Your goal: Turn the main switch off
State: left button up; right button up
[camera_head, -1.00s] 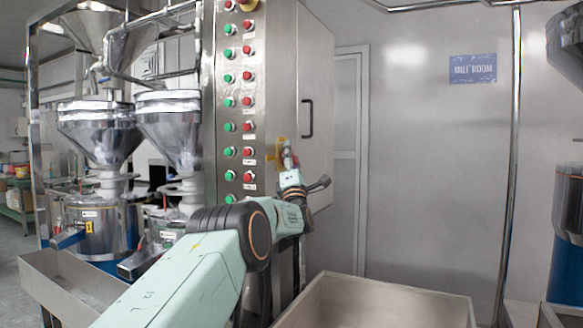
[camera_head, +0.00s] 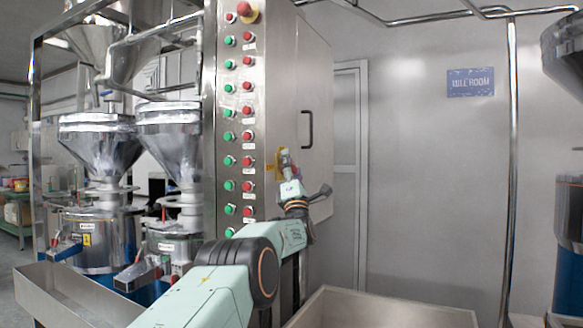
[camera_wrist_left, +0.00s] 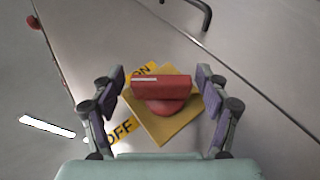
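The main switch is a red rotary handle (camera_wrist_left: 160,88) on a yellow square plate (camera_wrist_left: 180,120) in the left wrist view. The handle lies roughly level across the picture, between an ON label (camera_wrist_left: 143,70) above and an OFF label (camera_wrist_left: 122,130) lower left. My left gripper (camera_wrist_left: 160,82) is open, with one finger on each side of the handle and a narrow gap at each side. In the head view, my left gripper (camera_head: 286,166) is at the cabinet's side and mostly hides the switch; a little of the yellow plate (camera_head: 279,158) shows. My right gripper is not in view.
The steel cabinet (camera_head: 312,85) has rows of green and red buttons (camera_head: 247,87) and a red emergency stop (camera_head: 247,11) on its front. A black door handle (camera_head: 307,130) is near the switch. A metal bin (camera_head: 385,310) stands below, right of my arm.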

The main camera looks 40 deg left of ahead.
pick_arm(q)
jog(key=shift+f, duration=0.15)
jog(key=shift+s+d+f, duration=0.25)
jog(key=shift+s+f, duration=0.1)
jog(key=shift+f, duration=0.25)
jog(key=v, duration=1)
jog(key=shift+d, duration=0.2)
jog(key=shift+s, duration=0.15)
jog(key=shift+c, duration=0.3)
